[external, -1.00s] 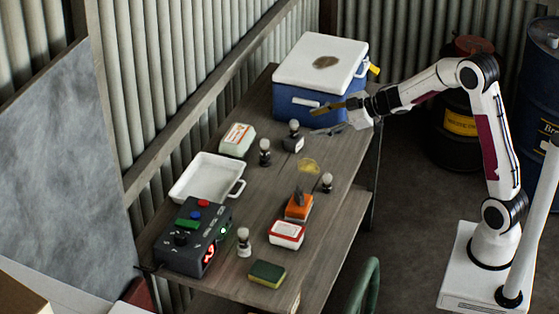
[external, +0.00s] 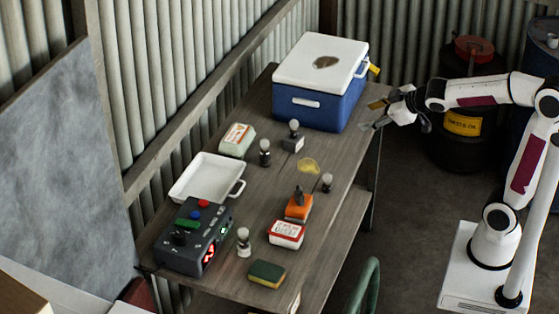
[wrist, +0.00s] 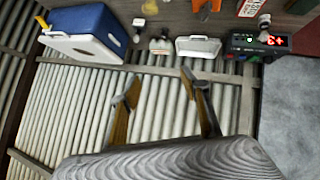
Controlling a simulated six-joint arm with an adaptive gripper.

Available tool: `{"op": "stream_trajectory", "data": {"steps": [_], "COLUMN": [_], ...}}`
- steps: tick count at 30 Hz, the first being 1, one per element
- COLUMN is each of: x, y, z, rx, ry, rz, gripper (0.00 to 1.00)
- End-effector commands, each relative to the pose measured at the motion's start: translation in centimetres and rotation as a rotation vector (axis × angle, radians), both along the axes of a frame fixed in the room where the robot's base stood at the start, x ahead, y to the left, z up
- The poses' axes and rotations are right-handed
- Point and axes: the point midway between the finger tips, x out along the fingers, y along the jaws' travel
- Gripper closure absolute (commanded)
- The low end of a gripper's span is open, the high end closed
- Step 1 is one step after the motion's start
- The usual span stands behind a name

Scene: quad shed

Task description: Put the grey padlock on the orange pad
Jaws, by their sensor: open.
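The orange pad (external: 299,208) lies on the wooden table, right of centre. A small dark grey object (external: 298,194), apparently the padlock, is on top of it; its outline is too small to make out fully. In the wrist view, an orange shape at the top edge (wrist: 206,5) appears to be the pad, cut off by the frame. My gripper (external: 371,115) is open and empty, beyond the table's right edge beside the cooler, well apart from the pad. Its two spread fingers also show in the wrist view (wrist: 160,82), with nothing between them.
A blue cooler with a white lid (external: 320,85) stands at the table's far end. A white tray (external: 207,175), a dark control box (external: 192,238), a red-and-white tub (external: 286,234), a sponge (external: 267,273) and several knobbed brushes occupy the table.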

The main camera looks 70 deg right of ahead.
Motion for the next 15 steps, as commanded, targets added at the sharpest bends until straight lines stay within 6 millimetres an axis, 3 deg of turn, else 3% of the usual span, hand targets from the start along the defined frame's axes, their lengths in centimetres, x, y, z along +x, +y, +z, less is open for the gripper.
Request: {"op": "stream_trajectory", "data": {"steps": [15], "x": [-13.8], "y": [7.8], "z": [-2.5], "rx": [0.213], "ry": [0.19], "rz": [-0.04], "gripper": [0.54]}}
